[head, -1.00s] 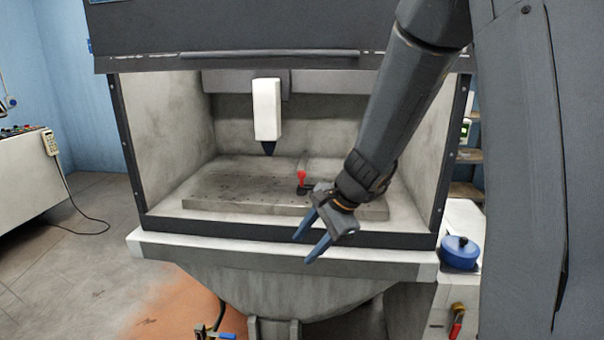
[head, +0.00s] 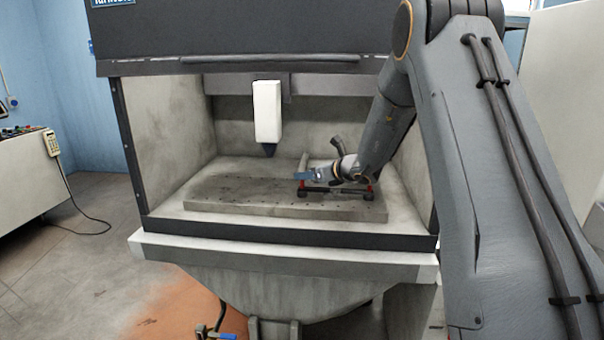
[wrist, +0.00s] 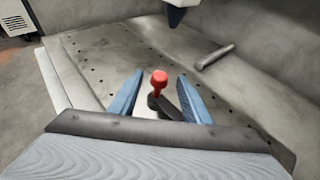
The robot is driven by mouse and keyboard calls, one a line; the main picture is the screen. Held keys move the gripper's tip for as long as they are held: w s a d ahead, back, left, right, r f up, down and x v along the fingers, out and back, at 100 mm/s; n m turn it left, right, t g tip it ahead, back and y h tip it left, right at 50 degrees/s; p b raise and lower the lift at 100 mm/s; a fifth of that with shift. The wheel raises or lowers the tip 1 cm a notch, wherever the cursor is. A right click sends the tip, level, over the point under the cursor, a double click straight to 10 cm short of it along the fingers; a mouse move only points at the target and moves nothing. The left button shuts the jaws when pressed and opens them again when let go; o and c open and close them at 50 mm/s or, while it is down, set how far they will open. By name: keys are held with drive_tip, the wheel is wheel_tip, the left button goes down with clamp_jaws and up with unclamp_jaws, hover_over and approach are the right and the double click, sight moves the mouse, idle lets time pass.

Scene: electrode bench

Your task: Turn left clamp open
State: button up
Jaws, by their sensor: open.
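The left clamp has a red knob (wrist: 158,77) on a dark lever (wrist: 163,103) in the wrist view. In the wrist view my gripper (wrist: 159,92) is open, with one blue finger on each side of the knob and lever. A gap shows on both sides, so I see no contact. The right clamp (head: 368,190) is partly hidden by my arm in the head view.
A white machine head (head: 267,110) with a dark tip hangs left of my gripper. The plate's left part is clear.

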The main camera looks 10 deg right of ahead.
drive_tip(key=shift+p+x, duration=0.55)
drive_tip(key=shift+x, duration=1.45)
clamp_jaws()
